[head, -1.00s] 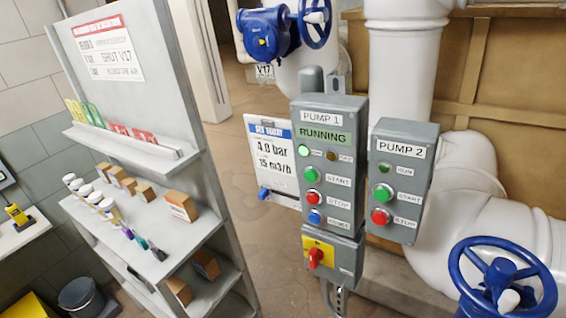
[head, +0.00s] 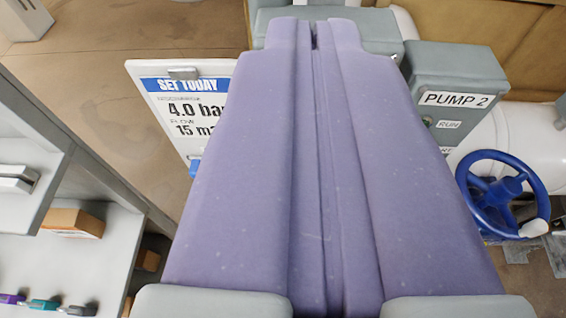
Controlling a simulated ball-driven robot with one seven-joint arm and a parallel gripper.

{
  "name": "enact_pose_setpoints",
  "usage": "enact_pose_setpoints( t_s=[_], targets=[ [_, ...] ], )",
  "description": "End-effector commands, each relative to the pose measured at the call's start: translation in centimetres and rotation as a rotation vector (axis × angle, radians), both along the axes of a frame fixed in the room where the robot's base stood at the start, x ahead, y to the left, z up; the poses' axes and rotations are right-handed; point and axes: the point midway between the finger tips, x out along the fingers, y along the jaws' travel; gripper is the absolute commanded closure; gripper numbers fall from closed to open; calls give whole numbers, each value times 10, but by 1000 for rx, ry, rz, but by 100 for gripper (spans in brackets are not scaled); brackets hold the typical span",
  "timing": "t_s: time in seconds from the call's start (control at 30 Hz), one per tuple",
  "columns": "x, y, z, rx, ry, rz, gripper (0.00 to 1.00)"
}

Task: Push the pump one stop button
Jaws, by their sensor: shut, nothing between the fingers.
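My gripper (head: 316,32) fills the middle of the view, its two purple fingers shut together with nothing between them. Its tips reach the grey pump 1 box (head: 385,28), of which only a top strip shows behind them. The front of that box, with the red stop button, is hidden behind the fingers. I cannot tell whether the tips touch anything.
The grey pump 2 box (head: 455,66) stands close on the right, with a blue valve wheel (head: 505,195) below it. A "SET TODAY" sign (head: 180,110) hangs at the left of pump 1. A grey shelf with a cardboard box (head: 73,221) stands at far left.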

Motion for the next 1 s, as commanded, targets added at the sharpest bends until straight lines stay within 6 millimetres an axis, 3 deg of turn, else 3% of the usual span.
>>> enact_pose_setpoints(
  t_s=[0.17,0.27,0.33,0.47,0.57,0.7,0.8,0.9,1.0],
  targets=[
    [4,1,-2,7,7,2,100],
    [21,6,-14,38,37,9,100],
    [42,11,-33,83,77,14,100],
    [84,23,-96,221,188,-2,100],
    [101,27,-160,349,287,-60,100],
    [87,22,-245,493,407,-194,100],
    [64,15,-288,552,466,-292,100],
    [44,9,-315,582,499,-363,100],
    [31,4,-329,594,515,-404,100]
  ],
)
